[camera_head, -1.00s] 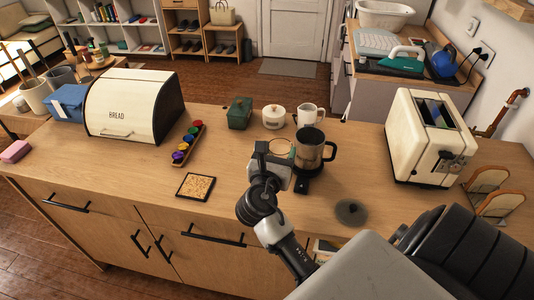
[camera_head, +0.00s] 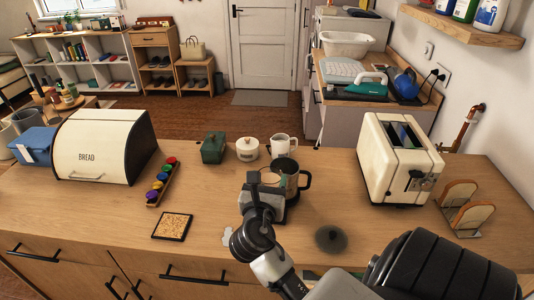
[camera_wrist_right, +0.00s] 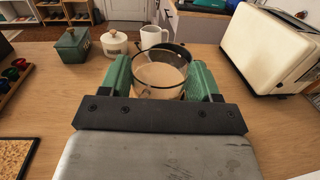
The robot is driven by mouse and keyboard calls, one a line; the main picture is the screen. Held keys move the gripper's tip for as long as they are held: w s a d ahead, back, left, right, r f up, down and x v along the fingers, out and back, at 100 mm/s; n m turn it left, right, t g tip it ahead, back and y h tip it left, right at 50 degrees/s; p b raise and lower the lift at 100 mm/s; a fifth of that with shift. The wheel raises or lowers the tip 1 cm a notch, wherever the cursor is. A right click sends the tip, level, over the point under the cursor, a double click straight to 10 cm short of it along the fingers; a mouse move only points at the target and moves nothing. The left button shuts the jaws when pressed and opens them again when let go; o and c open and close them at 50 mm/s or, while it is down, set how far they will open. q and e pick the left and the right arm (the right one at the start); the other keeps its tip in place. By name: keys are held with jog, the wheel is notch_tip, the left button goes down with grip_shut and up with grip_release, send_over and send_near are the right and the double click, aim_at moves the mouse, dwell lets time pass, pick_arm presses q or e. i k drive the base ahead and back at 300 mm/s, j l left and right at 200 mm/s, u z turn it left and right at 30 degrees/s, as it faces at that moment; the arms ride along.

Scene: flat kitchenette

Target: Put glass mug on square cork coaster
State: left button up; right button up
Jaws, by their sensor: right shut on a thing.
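The glass mug (camera_wrist_right: 160,80) is clear with a pale brown inside. My right gripper (camera_wrist_right: 160,82) has its green fingers on either side of it and is shut on it. In the head view the glass mug (camera_head: 271,178) shows just above my right gripper (camera_head: 266,190), partly hidden by it. Whether it touches the counter is hidden. The square cork coaster (camera_head: 172,226) has a dark edge and lies flat and bare on the counter, left of the gripper. Part of it shows at the lower left of the wrist view (camera_wrist_right: 14,155). My left gripper is not in view.
A dark mug or pot (camera_head: 289,170) stands close behind the glass mug. A green box (camera_head: 213,150), white lidded pot (camera_head: 247,149) and white mug (camera_head: 281,146) stand further back. The toaster (camera_head: 398,160) is right, a capsule tray (camera_head: 162,184) left. Counter between gripper and coaster is mostly clear.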

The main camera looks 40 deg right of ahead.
aim_at(171, 229)
jog(key=i+j+z, duration=0.15)
jog(key=j, duration=0.25)
jog(key=i+j+z, duration=0.15)
jog(key=j, duration=0.2)
jog(key=i+j+z, duration=0.15)
jog(key=j, duration=0.25)
jog(key=j+z, duration=0.15)
jog(key=j, duration=0.25)
